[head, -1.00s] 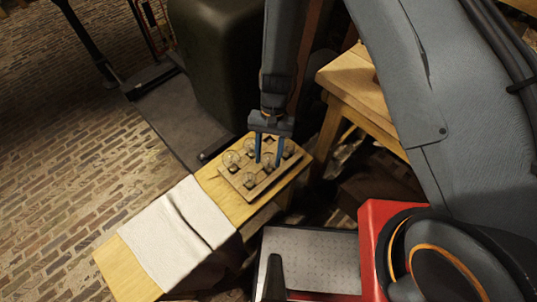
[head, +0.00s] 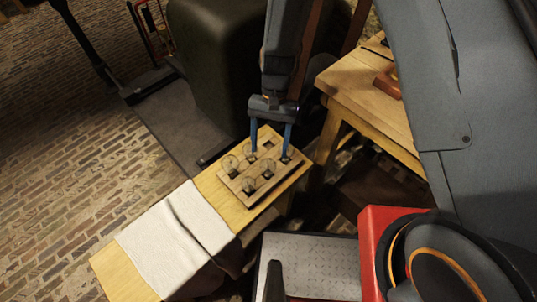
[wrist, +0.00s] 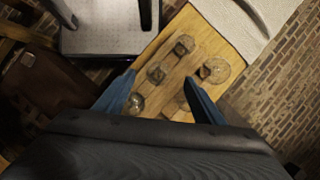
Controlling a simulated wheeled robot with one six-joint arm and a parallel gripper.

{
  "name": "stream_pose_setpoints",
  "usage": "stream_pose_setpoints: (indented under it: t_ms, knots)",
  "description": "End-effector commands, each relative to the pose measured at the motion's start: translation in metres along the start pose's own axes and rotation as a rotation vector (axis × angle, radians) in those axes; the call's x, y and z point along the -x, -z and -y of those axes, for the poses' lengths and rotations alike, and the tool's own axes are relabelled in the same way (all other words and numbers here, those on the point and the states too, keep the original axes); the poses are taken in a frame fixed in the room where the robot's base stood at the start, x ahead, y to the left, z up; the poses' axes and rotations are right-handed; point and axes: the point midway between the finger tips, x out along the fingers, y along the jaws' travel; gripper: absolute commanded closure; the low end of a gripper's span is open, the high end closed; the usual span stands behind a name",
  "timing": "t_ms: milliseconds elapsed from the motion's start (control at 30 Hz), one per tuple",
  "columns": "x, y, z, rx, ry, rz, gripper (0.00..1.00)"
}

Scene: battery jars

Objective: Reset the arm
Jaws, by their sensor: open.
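My gripper (head: 271,142) is open and empty, with its two blue fingers spread above the far end of a wooden rack (head: 248,193). The rack lies on a light wood bench and holds several clear glass jars, one of them a jar (head: 230,165) at its left side. In the wrist view the open fingers of my gripper (wrist: 160,90) point toward the rack, and a jar (wrist: 214,70) shows near the right finger. Part of the rack is hidden behind the gripper body there. Whether a fingertip touches a jar, I cannot tell.
A white cloth (head: 178,240) lies over the near part of the bench (head: 125,275). A wooden table (head: 365,95) stands to the right. A large dark rounded object (head: 215,70) stands behind the bench. Open brick floor (head: 70,150) lies to the left.

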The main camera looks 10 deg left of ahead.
Motion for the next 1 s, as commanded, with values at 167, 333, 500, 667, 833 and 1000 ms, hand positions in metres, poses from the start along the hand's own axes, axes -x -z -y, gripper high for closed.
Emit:
stream_pose_setpoints:
  t_ms: [167,333,500,667,833,1000]
  knots:
    - [0.016,0.000,0.000,0.000,0.001,-0.001,0.37]
    - [0.018,0.000,0.000,-0.001,0.000,0.000,0.37]
    - [0.024,0.000,-0.004,0.002,0.003,-0.008,0.37]
    - [0.061,-0.001,-0.031,0.015,0.020,-0.055,0.37]
    - [0.114,-0.012,-0.081,0.041,0.035,-0.137,0.37]
    - [0.155,-0.032,-0.133,0.066,0.037,-0.221,0.37]
